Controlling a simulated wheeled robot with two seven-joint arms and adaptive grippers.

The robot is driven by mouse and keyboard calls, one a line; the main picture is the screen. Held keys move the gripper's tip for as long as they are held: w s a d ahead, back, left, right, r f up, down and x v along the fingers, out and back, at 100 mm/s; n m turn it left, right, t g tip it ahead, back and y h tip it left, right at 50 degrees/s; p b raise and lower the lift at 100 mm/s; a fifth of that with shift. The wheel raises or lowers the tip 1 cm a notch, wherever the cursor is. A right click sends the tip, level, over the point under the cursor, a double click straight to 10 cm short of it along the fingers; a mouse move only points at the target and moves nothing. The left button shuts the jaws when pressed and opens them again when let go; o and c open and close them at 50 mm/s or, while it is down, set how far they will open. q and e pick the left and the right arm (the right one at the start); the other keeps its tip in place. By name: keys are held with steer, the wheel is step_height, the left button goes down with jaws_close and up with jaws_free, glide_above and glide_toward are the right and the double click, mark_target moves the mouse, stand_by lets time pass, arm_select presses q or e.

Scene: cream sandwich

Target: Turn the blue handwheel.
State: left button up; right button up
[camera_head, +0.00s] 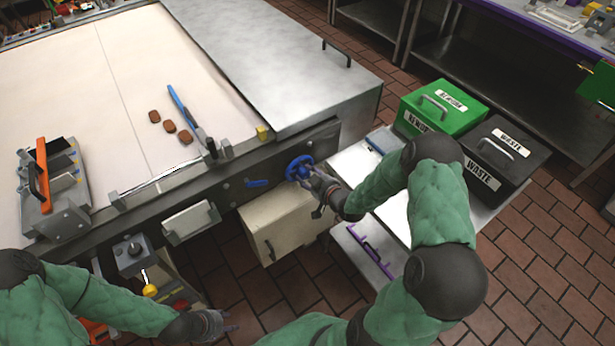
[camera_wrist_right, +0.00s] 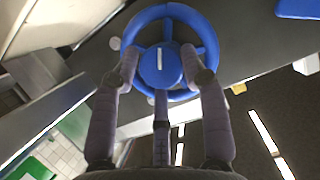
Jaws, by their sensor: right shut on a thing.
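The blue handwheel (camera_head: 299,167) is on the dark front panel of the machine, near its right end. In the right wrist view the handwheel (camera_wrist_right: 208,35) is close, with its rim, spokes and round hub showing; a white mark is on the hub. My right gripper (camera_head: 308,177) is at the wheel, and in the wrist view its fingers (camera_wrist_right: 160,62) lie on both sides of the hub, shut on the wheel. My left gripper (camera_head: 226,321) is low in the head view, well away from the wheel, with its fingers apart and nothing seen between them.
A blue lever (camera_head: 257,183) is left of the wheel on the panel. A cream box (camera_head: 285,222) is below the wheel. Brown pieces (camera_head: 170,126) lie on the pale belt.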

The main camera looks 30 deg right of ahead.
steer(key=m+y, duration=0.1)
steer(key=f+m, duration=0.1)
steer(key=shift+s+a+m+y+p, duration=0.15)
steer(key=shift+s+m+y+p, duration=0.15)
steer(key=shift+s+y+p, duration=0.1)
steer(key=shift+a+f+m+y, duration=0.1)
steer(key=shift+m+y, duration=0.2)
steer(key=shift+a, duration=0.1)
steer(key=o, duration=1.1)
steer(key=shift+w, duration=0.15)
steer(key=shift+w+d+r, duration=0.15)
steer(key=shift+d+r, duration=0.1)
steer(key=shift+r, duration=0.05)
steer(key=shift+s+d+r, duration=0.2)
steer(key=shift+s+r, duration=0.05)
steer(key=shift+s, duration=0.25)
steer(key=v, duration=1)
steer(key=shift+s+r, duration=0.1)
steer(key=shift+s, duration=0.3)
